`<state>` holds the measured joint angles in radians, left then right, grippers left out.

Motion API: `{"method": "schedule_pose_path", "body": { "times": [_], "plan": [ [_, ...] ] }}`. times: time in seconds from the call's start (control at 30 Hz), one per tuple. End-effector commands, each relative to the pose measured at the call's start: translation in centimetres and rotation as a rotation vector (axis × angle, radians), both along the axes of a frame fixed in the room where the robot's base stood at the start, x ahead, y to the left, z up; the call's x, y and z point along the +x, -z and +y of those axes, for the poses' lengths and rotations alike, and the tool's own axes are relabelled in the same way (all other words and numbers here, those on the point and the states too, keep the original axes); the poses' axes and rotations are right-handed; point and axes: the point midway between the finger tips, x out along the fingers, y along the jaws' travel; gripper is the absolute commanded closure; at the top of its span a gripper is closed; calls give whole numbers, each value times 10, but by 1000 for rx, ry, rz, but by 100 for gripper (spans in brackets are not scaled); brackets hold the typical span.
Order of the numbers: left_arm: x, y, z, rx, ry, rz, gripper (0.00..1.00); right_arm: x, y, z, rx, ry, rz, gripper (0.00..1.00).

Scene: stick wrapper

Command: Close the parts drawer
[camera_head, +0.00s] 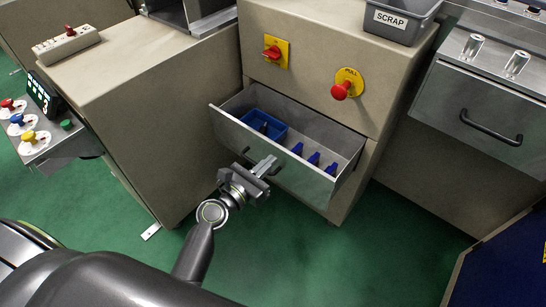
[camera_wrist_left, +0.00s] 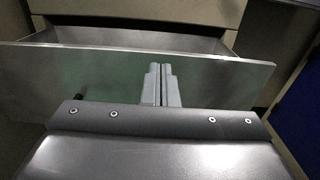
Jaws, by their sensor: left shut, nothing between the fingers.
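The parts drawer (camera_head: 245,135) is pulled out of the beige cabinet, showing its grey metal inside. It holds a blue bin (camera_head: 264,125) and several small blue parts (camera_head: 314,158). My left gripper (camera_head: 265,164) is shut and empty, at the middle of the drawer's front panel. In the left wrist view its closed fingers (camera_wrist_left: 162,82) point at the drawer front (camera_wrist_left: 215,80), overlapping it; I cannot tell whether they touch it. The drawer handle is mostly hidden behind the gripper. My right gripper is in neither view.
The beige cabinet (camera_head: 300,50) carries a red knob on a yellow plate (camera_head: 275,52) and a red pull button (camera_head: 345,84) above the drawer. A grey SCRAP bin (camera_head: 400,20) sits on top. Another closed drawer (camera_head: 480,118) stands at right. Green floor lies in front.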

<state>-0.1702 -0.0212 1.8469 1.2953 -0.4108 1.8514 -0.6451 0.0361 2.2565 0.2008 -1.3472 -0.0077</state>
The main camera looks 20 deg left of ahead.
Motion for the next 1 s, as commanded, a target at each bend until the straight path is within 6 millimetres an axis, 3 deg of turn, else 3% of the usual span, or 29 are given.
{"method": "schedule_pose_path", "body": {
  "times": [0.2,0.77,1.0],
  "plan": [
    [19,0,-7,1,-1,0,100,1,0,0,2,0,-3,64],
    [27,-1,-10,0,-1,-1,100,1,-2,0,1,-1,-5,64],
    [61,-2,-22,-2,1,-2,100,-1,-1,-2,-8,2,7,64]
  ]
}}
